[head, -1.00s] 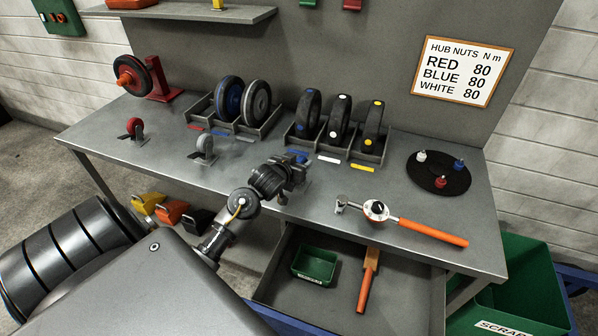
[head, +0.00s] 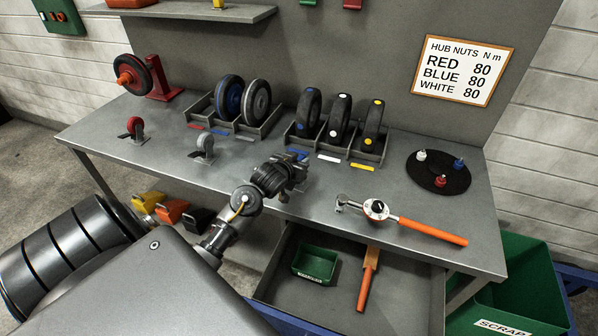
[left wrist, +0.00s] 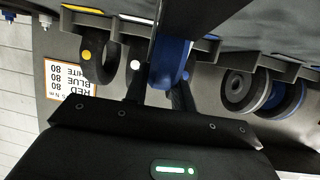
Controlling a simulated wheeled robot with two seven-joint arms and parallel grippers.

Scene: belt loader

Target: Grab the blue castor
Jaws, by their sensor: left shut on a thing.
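The blue castor (left wrist: 172,66) shows in the left wrist view as a blue wheel between the two fingers of my left gripper (left wrist: 163,88). The gripper is shut on it. In the head view my left gripper (head: 297,170) is low over the bench in front of the right wheel rack, and its body hides most of the castor. A red castor (head: 135,127) and a grey castor (head: 205,146) stand on the bench to the left, clear of the gripper. My right gripper is not in view.
The bench (head: 420,205) carries a left rack (head: 268,127) with two wheels and a right rack (head: 375,155) with three dark wheels. A torque wrench (head: 375,210) lies to the right of the gripper. A dark round mat (head: 428,184) holds three nuts. Below is an open drawer (head: 330,305).

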